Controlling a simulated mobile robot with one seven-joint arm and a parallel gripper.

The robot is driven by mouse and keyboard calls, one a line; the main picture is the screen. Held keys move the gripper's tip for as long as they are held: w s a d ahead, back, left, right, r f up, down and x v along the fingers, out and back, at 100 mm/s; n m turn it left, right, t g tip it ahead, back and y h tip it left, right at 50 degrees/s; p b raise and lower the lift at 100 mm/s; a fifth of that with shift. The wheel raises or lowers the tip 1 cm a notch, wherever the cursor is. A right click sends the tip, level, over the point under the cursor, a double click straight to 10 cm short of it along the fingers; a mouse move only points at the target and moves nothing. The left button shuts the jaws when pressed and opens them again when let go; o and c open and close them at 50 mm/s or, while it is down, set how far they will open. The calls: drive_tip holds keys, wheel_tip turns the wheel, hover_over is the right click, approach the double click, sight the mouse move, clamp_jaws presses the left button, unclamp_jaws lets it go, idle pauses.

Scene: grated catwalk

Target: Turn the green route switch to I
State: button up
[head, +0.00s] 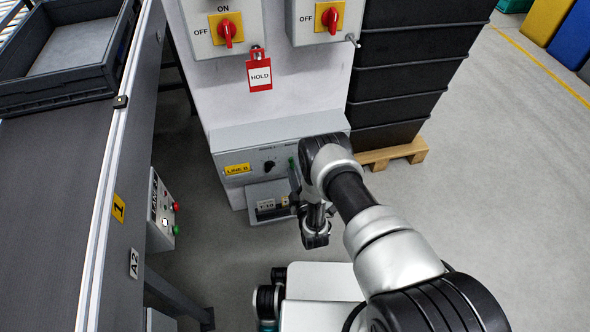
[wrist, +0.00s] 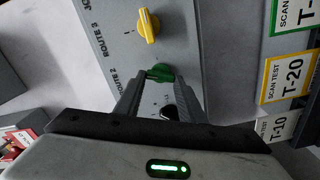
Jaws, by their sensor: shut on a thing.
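The green route switch (wrist: 160,72) is a small knob on a grey panel (wrist: 178,45), between the fingertips of my gripper (wrist: 159,80) in the wrist view. The fingers are closed on its two sides. Its pointer and marks are largely hidden by the fingers, so I cannot tell which mark it points to. A bit of green also shows beside my gripper (head: 295,185) in the head view, on the low grey console (head: 235,160). A yellow switch (wrist: 148,26) sits further along the panel, by the "ROUTE 3" label. A black knob (wrist: 168,112) shows between my fingers.
Above the console are two red rotary handles (head: 229,30) on yellow plates, and a red HOLD tag (head: 259,75). A conveyor (head: 60,200) with a grey crate (head: 100,80) is at the left. Black bins (head: 410,60) stand at the right. Open floor (head: 500,180) lies further right.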

drive_tip(key=shift+w+a+n+b, duration=0.1)
drive_tip(key=shift+n+b, duration=0.2)
drive_tip(key=shift+n, duration=1.9)
drive_tip(key=o, duration=1)
drive_tip(key=shift+o, duration=0.2)
drive_tip(key=shift+f, duration=0.1)
